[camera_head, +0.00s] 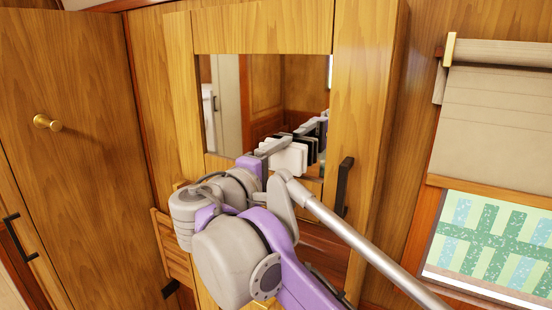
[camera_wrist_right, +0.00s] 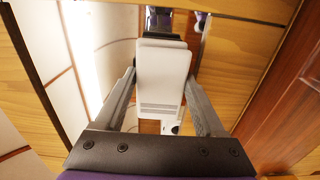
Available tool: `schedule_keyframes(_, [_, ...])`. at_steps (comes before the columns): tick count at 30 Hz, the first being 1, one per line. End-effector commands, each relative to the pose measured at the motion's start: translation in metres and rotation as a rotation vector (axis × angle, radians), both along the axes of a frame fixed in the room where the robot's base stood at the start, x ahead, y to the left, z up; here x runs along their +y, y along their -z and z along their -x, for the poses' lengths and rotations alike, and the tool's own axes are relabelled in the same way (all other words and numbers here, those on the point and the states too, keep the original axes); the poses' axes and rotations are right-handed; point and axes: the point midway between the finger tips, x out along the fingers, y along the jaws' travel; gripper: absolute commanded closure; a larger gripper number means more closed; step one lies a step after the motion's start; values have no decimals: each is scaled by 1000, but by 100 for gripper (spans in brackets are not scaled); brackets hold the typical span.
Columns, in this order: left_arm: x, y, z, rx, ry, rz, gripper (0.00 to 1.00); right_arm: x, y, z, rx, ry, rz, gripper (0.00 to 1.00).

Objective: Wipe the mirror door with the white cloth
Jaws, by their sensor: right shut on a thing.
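The mirror door (camera_head: 265,30) is a wooden door with a mirror pane (camera_head: 240,90) set in it; a black handle (camera_head: 344,187) is on its right side. My right gripper (camera_head: 276,150) is in front of the lower right part of the pane. It is shut on the white cloth (camera_head: 288,160), which looks like a flat, thick pad held close to the glass; I cannot tell whether it touches. In the right wrist view the cloth (camera_wrist_right: 162,75) stands between both fingers of the gripper (camera_wrist_right: 161,88). My arm hides the door's lower part. My left gripper is not seen.
A wooden door (camera_head: 75,150) with a brass knob (camera_head: 47,122) is on the left. A window with a rolled blind (camera_head: 495,110) is on the right wall. The mirror reflects wooden panels, a pale door and my arm.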

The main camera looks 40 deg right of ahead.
Motion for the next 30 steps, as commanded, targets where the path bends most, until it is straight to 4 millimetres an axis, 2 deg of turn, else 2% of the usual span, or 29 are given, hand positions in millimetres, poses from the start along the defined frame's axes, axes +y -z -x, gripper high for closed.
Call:
schedule_keyframes(7, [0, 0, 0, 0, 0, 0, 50, -8, 0, 22, 0, 3, 0, 81])
schedule_keyframes(13, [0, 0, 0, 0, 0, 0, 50, -8, 0, 28, 0, 1, 0, 81])
schedule_keyframes(17, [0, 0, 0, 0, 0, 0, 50, -7, 0, 25, 0, 1, 0, 81])
schedule_keyframes(30, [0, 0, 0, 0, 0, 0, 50, -1, 0, -8, 0, 0, 0, 81])
